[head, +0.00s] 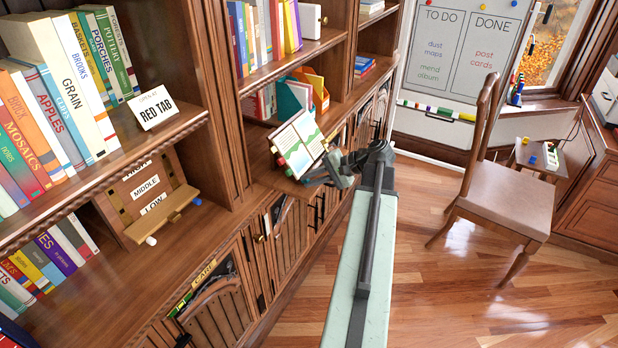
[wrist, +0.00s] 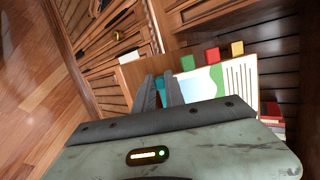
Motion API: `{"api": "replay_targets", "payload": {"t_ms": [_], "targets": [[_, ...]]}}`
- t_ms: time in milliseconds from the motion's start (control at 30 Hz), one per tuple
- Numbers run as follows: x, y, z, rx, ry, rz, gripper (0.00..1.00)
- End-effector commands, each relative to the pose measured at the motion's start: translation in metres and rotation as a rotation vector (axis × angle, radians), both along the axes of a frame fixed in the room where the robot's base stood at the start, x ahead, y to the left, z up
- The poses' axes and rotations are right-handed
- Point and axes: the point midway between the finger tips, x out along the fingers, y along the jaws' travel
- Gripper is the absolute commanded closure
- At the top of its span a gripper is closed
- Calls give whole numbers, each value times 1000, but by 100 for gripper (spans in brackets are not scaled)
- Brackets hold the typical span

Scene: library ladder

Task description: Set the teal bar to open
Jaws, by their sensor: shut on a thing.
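My gripper (wrist: 160,84) is at the near side of an open book or board (wrist: 215,85) with a green-and-blue picture page and a lined page. Its two dark fingers are shut on a small teal piece, seemingly the teal bar (wrist: 160,90), of which only a bit shows between them. In the head view my gripper (head: 326,178) is beside the open board (head: 298,142) on the shelf ledge, and its fingertips and the teal bar are hard to make out there. I cannot read the bar's setting.
Green (wrist: 187,62), red (wrist: 212,56) and yellow (wrist: 237,48) tabs stick out of the board's edge. A white card (head: 153,107) reads "OPEN AT RED TAB". A wooden chair (head: 497,190) stands right; the floor between is clear.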

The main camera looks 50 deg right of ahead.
Motion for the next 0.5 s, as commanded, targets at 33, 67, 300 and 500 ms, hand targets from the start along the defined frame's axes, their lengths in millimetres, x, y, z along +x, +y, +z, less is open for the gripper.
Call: {"api": "replay_targets", "payload": {"t_ms": [33, 67, 300, 500], "targets": [[0, 0, -1, -12, -2, 9, 100], [-1, 0, -1, -20, -4, 14, 100], [-2, 0, -3, -54, -12, 38, 100], [-2, 0, -3, -58, -12, 42, 100]]}}
